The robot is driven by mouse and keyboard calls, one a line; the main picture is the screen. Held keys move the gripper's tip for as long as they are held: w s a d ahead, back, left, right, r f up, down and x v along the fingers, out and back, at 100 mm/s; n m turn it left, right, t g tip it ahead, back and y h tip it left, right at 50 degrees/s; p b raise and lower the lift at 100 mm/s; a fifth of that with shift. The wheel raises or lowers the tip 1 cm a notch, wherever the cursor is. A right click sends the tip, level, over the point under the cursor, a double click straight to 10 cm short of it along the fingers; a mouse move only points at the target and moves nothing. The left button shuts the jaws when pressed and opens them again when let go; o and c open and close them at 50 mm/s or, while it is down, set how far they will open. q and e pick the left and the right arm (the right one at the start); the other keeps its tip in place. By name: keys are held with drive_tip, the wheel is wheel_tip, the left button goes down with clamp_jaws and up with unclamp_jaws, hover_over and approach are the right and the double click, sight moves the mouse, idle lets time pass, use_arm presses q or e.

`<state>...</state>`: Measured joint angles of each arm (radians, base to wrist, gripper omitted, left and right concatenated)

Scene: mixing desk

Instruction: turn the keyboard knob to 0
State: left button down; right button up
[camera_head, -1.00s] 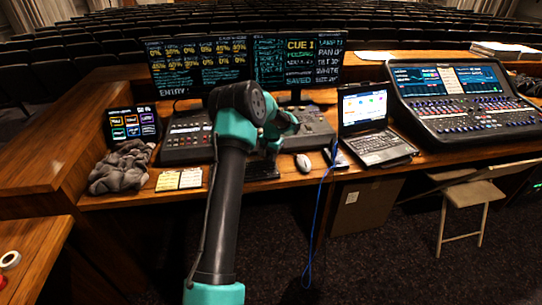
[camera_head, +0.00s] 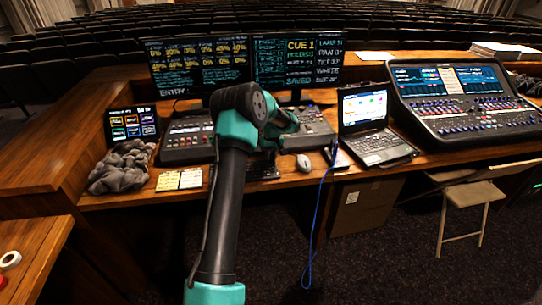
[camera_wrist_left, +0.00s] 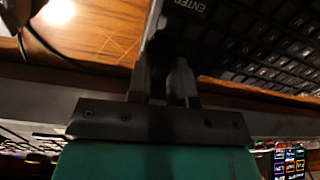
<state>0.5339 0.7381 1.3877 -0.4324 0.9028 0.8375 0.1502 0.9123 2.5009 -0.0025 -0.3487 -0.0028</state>
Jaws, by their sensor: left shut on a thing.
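The black keyboard (camera_wrist_left: 255,40) fills the upper right of the left wrist view, with its ENTER key showing near the top. In the head view a small part of the keyboard (camera_head: 264,171) shows beside my arm, in front of the console. My left gripper (camera_wrist_left: 164,75) is at the keyboard's corner, its two fingers closed close together on a small dark part there, at the place of the knob. The knob itself is hidden between the fingers, so its setting cannot be read. My left arm hides the gripper tips in the head view. My right gripper is not in view.
A white mouse (camera_head: 304,163) lies right of the keyboard. A laptop (camera_head: 370,130) stands further right, and a large mixing console (camera_head: 465,115) beyond it. A lighting console (camera_head: 188,140) and two monitors stand behind. Grey cloth (camera_head: 122,168) and note cards (camera_head: 180,180) lie left.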

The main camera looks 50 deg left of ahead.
use_arm(q)
drive_tip(key=shift+n, duration=0.5)
drive_tip(key=c, duration=1)
unclamp_jaws()
drive_tip(key=shift+r, duration=0.1)
drive_tip(key=r, duration=1.7)
drive_tip(key=shift+w+d+r, duration=0.15)
drive_tip(key=shift+w, duration=0.15)
